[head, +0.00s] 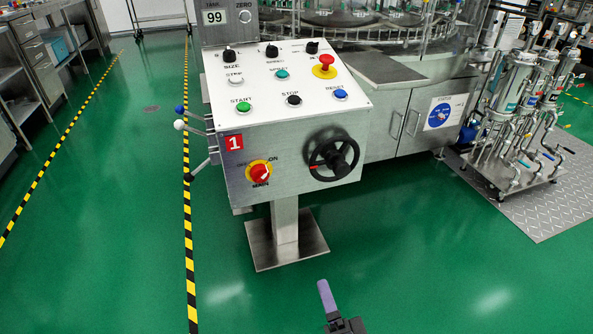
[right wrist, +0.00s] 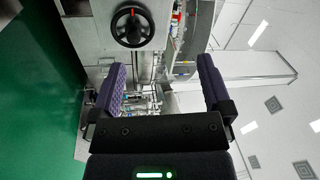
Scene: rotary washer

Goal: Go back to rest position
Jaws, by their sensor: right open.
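My right gripper (head: 328,298) shows at the bottom of the head view, with one purple finger and a dark body in sight. In the right wrist view its two purple fingers (right wrist: 160,88) stand wide apart with nothing between them. It is in front of the control console (head: 230,180) and apart from it. The console has a black handwheel (head: 333,156), which also shows in the right wrist view (right wrist: 132,26), and a red main switch (head: 260,173). My left gripper is not in view.
A pump and filter unit (head: 520,100) stands on a metal plate (head: 560,205) at the right. The washer cabinet (head: 400,110) stands behind the console. Levers (head: 193,127) stick out from the console's left side. Steel shelving (head: 20,90) is at the far left. Green floor in front is clear.

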